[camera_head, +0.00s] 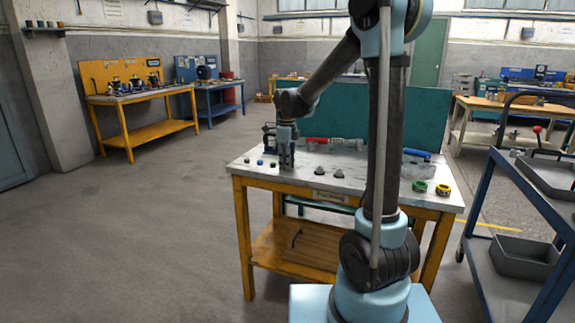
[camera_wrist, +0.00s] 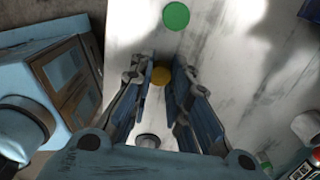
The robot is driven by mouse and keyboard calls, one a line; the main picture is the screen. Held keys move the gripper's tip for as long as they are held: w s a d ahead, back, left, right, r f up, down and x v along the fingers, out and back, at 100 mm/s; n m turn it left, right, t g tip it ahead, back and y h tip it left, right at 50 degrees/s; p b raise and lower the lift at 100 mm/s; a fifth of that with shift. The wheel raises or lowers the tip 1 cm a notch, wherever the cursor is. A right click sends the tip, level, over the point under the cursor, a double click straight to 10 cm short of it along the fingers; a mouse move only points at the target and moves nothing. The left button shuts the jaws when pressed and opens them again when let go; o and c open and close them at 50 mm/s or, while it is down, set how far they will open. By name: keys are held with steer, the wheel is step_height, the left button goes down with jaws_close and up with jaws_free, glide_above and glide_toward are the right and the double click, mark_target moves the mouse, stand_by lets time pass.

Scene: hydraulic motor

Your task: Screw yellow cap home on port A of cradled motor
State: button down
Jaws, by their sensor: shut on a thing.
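The yellow cap (camera_wrist: 161,76) shows as a small yellow disc between my fingertips in the wrist view. My gripper (camera_wrist: 166,80) is shut on it, with one finger on either side. In the head view my gripper (camera_head: 287,163) points down, low over the left part of the pale workbench top (camera_head: 360,187). The cap cannot be made out there. A dark piece of equipment (camera_head: 269,138) stands behind my gripper, partly covered by it. I cannot tell whether it is the cradled motor, and port A cannot be made out.
A green disc (camera_wrist: 176,16) lies beyond my fingertips. Small coloured pieces (camera_head: 260,162) lie left of my gripper. Two grey knobs (camera_head: 318,170) stand to its right. A green ring (camera_head: 419,187) and a yellow ring (camera_head: 443,190) lie near the right corner. A blue trolley (camera_head: 500,190) stands right.

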steer(key=shift+r, duration=0.1)
steer(key=shift+r, duration=2.9)
steer(key=shift+a, duration=0.1)
